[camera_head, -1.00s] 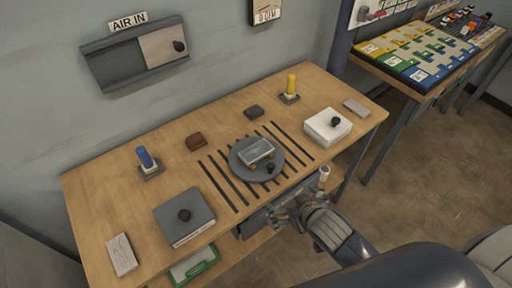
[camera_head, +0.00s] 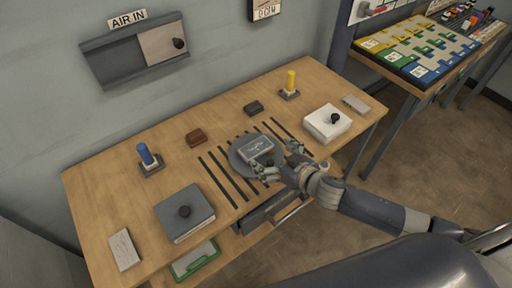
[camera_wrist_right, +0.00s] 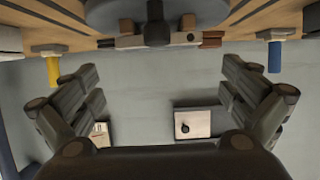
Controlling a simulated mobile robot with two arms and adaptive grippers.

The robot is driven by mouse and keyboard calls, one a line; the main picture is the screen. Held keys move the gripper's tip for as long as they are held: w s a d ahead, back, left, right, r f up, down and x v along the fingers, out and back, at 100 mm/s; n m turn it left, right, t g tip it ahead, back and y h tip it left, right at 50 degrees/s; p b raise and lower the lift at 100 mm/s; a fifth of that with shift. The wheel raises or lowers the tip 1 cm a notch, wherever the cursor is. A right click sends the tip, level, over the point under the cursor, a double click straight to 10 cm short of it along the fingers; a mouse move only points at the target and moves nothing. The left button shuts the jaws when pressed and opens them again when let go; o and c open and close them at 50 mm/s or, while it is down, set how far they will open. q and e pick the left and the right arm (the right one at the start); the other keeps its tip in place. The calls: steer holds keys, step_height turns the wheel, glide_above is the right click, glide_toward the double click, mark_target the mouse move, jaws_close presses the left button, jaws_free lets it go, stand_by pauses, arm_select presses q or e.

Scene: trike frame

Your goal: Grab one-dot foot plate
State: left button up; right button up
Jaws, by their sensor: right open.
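My right gripper (camera_head: 279,161) is open and empty at the front right of the round grey turntable (camera_head: 238,165). Its spread fingers also show in the wrist view (camera_wrist_right: 160,85). A grey block with a marked top (camera_head: 256,148) sits on the turntable, close beyond the fingers. A flat pale plate (camera_head: 124,250) lies at the table's front left corner, and a similar one (camera_head: 356,104) lies at the back right. I cannot make out dots on either, so I cannot tell which is the one-dot foot plate. My left gripper is out of view.
The wooden table (camera_head: 110,190) also bears a grey box (camera_head: 183,208), a white box (camera_head: 327,122), a blue peg (camera_head: 146,155), a yellow peg (camera_head: 291,82), a brown block (camera_head: 196,137) and a dark block (camera_head: 254,108). A green-rimmed tray (camera_head: 195,260) sits below.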

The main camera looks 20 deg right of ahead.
mark_target(256, 147)
steer(key=shift+f+p+x, duration=0.25)
steer(key=shift+p+x, duration=0.05)
steer(key=shift+x, duration=1.45)
steer(key=shift+f+p+x, duration=0.25)
steer(key=shift+p+x, duration=0.05)
steer(key=shift+x, duration=1.45)
steer(key=shift+s, duration=0.2)
steer(key=c, duration=1)
